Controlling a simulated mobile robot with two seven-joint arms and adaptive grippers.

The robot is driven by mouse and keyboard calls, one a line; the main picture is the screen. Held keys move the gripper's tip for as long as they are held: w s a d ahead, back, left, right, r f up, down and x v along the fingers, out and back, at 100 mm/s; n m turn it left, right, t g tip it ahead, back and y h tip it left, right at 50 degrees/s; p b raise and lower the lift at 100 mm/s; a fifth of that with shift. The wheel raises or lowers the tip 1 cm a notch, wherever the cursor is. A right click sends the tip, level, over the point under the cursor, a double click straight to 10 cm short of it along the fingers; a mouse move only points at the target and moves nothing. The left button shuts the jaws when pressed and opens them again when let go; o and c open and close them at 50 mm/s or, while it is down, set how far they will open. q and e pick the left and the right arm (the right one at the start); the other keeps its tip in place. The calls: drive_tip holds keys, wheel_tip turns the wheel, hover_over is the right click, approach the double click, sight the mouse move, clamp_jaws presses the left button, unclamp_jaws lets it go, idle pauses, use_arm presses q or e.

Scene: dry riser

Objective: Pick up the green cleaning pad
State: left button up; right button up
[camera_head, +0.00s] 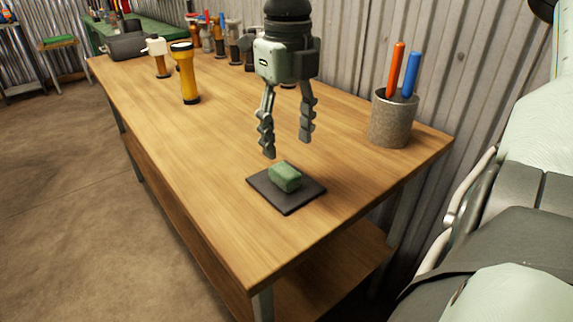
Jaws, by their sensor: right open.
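The green cleaning pad (285,177) is a small block lying on a dark square mat (290,206) near the front end of the wooden workbench (215,150). My right gripper (286,148) points straight down above the pad, with its two fingers spread wide. Nothing is between the fingers, and the fingertips look a little above the pad, apart from it. My left gripper is not in view.
A grey cup (392,122) with a red and a blue handle stands right of the gripper. A yellow flashlight (186,75) stands at the left, with several bottles and tools along the wall behind. The bench's front corner is clear.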

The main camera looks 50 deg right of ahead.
sight(285, 170)
drive_tip(key=f, duration=0.7)
drive_tip(key=shift+w+a+p, duration=0.1)
drive_tip(key=shift+w+p, duration=0.15)
drive_tip(key=shift+p, duration=0.05)
drive_tip(key=c, duration=1)
